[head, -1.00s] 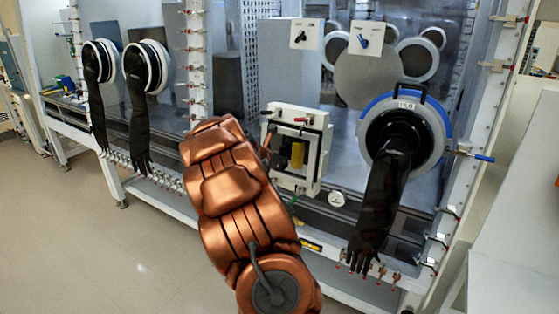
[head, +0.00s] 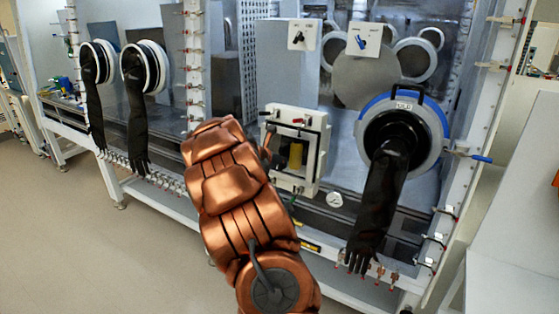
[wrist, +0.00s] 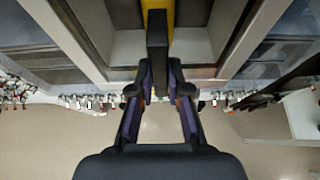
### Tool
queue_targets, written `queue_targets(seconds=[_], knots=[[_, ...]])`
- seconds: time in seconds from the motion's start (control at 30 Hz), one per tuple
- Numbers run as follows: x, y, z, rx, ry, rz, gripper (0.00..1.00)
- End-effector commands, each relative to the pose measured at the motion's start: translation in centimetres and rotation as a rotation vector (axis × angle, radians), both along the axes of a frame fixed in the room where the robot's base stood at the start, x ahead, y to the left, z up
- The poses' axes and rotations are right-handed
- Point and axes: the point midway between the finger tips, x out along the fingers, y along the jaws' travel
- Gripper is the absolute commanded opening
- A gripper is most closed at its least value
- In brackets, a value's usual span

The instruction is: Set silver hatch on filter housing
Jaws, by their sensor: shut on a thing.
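The filter housing (head: 316,150) is a white square-framed box on the front of the glovebox, with its front open. A yellow cylinder (head: 296,155) stands inside it. Grey surfaces lie on both sides of the bar. I cannot make out a silver hatch for certain, nor tell whether the bar belongs to it.
Right of the housing is a blue-ringed glove port (head: 438,125) with a hanging black glove (head: 375,215). Two more ports with gloves are at the left. A pale counter (head: 520,240) stands at right; floor at left is clear.

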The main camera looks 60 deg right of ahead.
Motion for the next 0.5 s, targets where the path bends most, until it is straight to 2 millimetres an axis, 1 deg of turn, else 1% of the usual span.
queue_targets(seconds=[0.5], knots=[[0.07, -0.82, 0.11, -0.002, -0.001, 0.000, 0.00]])
